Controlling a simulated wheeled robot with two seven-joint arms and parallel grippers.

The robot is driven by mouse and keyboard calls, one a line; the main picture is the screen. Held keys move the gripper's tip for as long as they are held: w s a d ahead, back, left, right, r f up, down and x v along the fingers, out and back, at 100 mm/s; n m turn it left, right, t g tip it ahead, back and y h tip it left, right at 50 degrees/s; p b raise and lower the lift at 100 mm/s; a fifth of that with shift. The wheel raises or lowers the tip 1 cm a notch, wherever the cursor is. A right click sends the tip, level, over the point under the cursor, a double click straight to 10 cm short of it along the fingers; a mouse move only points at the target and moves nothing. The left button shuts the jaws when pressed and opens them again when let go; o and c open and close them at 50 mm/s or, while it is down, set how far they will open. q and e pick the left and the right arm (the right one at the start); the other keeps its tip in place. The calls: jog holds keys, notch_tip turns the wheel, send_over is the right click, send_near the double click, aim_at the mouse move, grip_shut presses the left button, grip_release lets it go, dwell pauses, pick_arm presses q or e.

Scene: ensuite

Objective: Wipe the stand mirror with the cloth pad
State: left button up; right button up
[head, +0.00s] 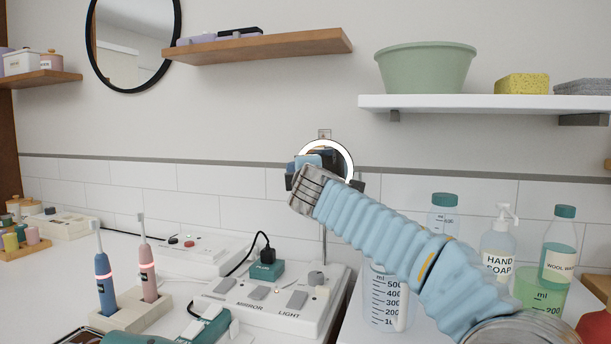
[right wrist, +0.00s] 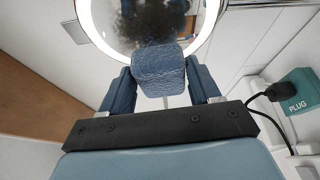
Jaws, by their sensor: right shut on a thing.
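The stand mirror (head: 348,155) is round with a lit white ring and stands on a thin stem behind the switch box; most of it is hidden by my right gripper. In the right wrist view its lit ring (right wrist: 88,30) surrounds dark glass with a blurry dark smudge. My right gripper (right wrist: 158,75) is shut on the blue cloth pad (right wrist: 158,68), which overlaps the mirror's lower edge in that view. I cannot tell whether the pad touches the glass. In the head view my right gripper (head: 318,178) is in front of the mirror. My left gripper is not in view.
A switch box (head: 270,300) labelled mirror and light, with a green plug (head: 266,270), sits below. Two toothbrushes (head: 105,280) stand at left. A measuring jug (head: 385,300), soap bottle (head: 498,245) and wash bottle (head: 560,245) stand at right. Shelves (head: 480,103) hang above.

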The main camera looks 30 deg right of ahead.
jog(key=shift+w+d, duration=0.55)
jog(key=shift+d, duration=0.15)
dwell(0.4)
